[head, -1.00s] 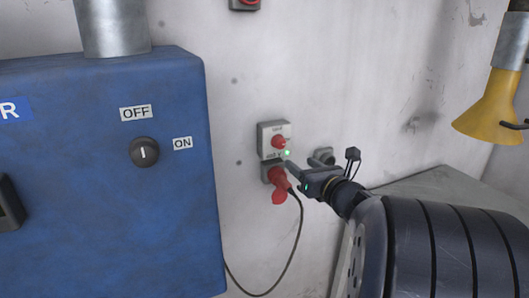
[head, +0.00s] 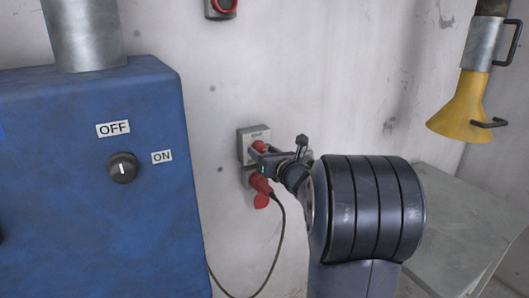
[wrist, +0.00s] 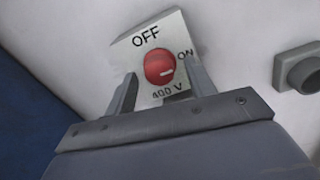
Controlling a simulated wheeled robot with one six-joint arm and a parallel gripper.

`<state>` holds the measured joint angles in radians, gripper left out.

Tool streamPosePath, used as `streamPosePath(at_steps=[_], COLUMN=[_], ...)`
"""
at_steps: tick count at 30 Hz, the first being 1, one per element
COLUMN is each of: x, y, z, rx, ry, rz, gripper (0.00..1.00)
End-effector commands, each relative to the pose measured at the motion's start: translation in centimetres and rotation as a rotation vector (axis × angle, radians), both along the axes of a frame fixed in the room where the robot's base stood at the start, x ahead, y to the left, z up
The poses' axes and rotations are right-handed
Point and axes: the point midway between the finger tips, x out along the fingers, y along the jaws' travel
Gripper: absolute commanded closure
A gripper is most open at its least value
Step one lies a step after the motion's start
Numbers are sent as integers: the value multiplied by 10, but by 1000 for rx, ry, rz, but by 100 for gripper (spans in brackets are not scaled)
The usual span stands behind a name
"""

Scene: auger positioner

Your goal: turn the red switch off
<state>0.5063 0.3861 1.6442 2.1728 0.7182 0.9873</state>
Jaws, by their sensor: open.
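The red switch (wrist: 159,68) is a round knob on a white plate (wrist: 142,45) marked OFF, ON and 400 V. Its white mark points right, toward ON. In the head view the red switch (head: 259,146) sits on a small wall box and is partly hidden by my gripper (head: 258,157). In the wrist view my gripper (wrist: 162,84) is open, with one finger to the left of the knob and the other to its right. I cannot tell whether either finger touches the knob.
A red plug (head: 261,186) with a hanging black cable (head: 279,240) is just below the switch. A blue cabinet (head: 110,215) with a black knob (head: 122,168) stands to the left. A grey wall fitting (wrist: 299,68) is to the right. A yellow funnel (head: 463,110) hangs at the right.

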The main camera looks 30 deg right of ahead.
Motion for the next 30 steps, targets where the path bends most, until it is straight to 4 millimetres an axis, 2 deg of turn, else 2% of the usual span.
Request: streamPosePath(at_steps=[6, 22, 30], x=[0, 0, 0], y=[0, 0, 0], z=[0, 0, -2], rx=[0, 0, -30], ry=[0, 0, -2], rz=[0, 1, 1], gripper=[50, 93, 93])
